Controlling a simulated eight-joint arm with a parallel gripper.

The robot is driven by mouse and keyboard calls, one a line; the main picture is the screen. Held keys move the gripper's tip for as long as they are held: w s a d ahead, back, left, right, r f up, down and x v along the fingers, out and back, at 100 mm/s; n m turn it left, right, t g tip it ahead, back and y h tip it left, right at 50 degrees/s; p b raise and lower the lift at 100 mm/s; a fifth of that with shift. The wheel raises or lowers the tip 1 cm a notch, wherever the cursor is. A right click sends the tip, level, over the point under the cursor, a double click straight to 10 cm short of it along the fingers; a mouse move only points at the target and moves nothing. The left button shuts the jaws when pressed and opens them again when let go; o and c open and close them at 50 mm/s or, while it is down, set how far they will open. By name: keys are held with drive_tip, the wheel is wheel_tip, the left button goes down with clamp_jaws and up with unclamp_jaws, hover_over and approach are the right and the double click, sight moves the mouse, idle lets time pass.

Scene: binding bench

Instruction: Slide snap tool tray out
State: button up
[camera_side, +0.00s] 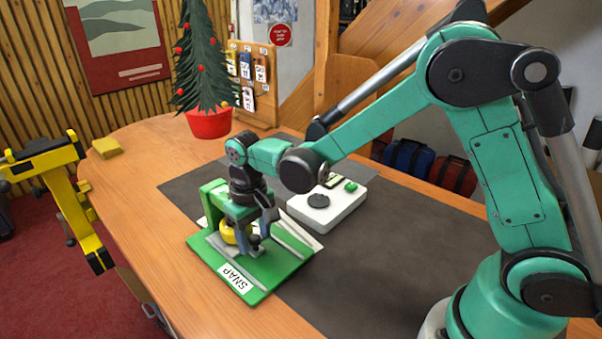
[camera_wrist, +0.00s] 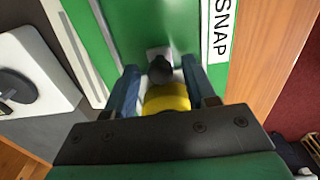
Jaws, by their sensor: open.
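The snap tool tray (camera_side: 265,280) is a green board with a white SNAP label and pale grey strips. It lies on the bench and also shows in the wrist view (camera_wrist: 190,18). A green upright part (camera_side: 212,197) rises at its back left. A yellow round piece (camera_side: 228,234) sits over the tray; in the wrist view the yellow piece (camera_wrist: 167,98) has a dark rounded tip beyond it. My gripper (camera_side: 257,236) is low over the tray. Its blue-grey fingers (camera_wrist: 161,85) are apart, one on each side of the yellow piece. Whether they touch it is unclear.
A white device (camera_side: 335,212) with a black disc and green button stands close right of the tray. A potted tree (camera_side: 208,122) and yellow block (camera_side: 107,147) stand farther back. A yellow-black frame (camera_side: 75,200) is at left.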

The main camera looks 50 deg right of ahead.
drive_tip(key=c, duration=0.7)
drive_tip(key=shift+s, duration=3.7)
drive_tip(key=o, duration=0.6)
